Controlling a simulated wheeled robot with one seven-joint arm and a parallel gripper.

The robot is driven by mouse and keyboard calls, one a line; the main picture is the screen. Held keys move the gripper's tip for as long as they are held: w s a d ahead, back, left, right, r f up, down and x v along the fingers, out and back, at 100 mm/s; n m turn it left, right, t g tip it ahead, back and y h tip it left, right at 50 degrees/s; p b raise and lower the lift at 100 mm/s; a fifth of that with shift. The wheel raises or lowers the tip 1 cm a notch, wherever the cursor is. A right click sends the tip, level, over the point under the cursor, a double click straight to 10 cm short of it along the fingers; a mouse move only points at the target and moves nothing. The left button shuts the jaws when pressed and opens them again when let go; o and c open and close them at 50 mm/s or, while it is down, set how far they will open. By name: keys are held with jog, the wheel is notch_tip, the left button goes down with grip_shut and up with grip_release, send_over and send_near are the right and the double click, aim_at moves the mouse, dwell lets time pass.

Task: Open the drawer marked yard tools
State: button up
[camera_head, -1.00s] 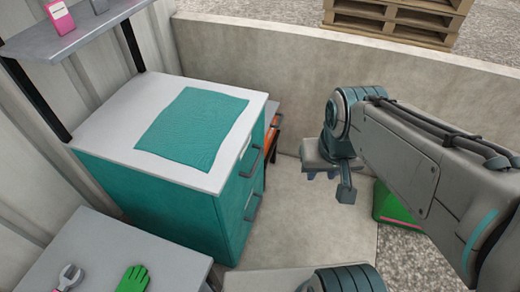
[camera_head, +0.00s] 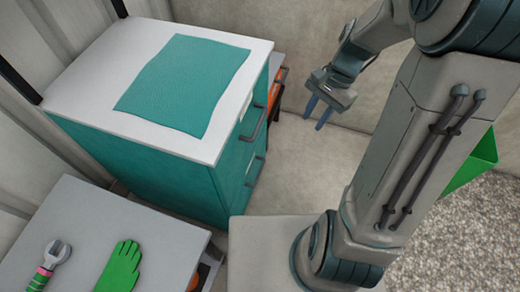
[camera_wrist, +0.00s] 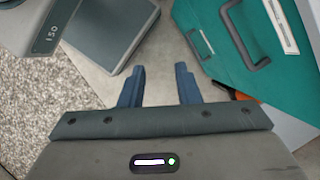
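A teal cabinet (camera_head: 150,165) with a white top stands left of centre in the head view. Its drawer fronts face right and carry two dark bar handles, an upper one (camera_head: 253,123) and a lower one (camera_head: 255,171). No drawer looks pulled out. In the wrist view the cabinet front is at the upper right, with a handle (camera_wrist: 240,40) and a white label (camera_wrist: 280,25) whose words I cannot read. My gripper (camera_head: 318,112) is open and empty, right of the handles and apart from them. Its two blue fingers (camera_wrist: 159,85) also show in the wrist view.
A teal cloth (camera_head: 185,82) lies on the cabinet top. An orange object (camera_head: 275,92) is behind the cabinet. A green container (camera_head: 478,165) stands right. Bare floor lies beside the drawer fronts.

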jog(key=w+f+m+g+y+b, duration=0.1)
jog(key=w+f+m+y+b, duration=0.15)
jog(key=f, duration=0.45)
jog(key=w+f+m+g+y+b, duration=0.1)
jog(key=f+m+b, duration=0.1)
jog(key=f+m, duration=0.35)
jog(key=m+t+y+b, duration=1.2)
jog(key=m+b, duration=0.1)
jog(key=m, duration=0.9)
send_near(260, 171)
jog(key=x, duration=0.9)
jog(key=shift+w+a+f+b, duration=0.15)
jog(key=shift+a+f+b, duration=0.05)
jog(key=shift+a+b, duration=0.2)
grip_shut()
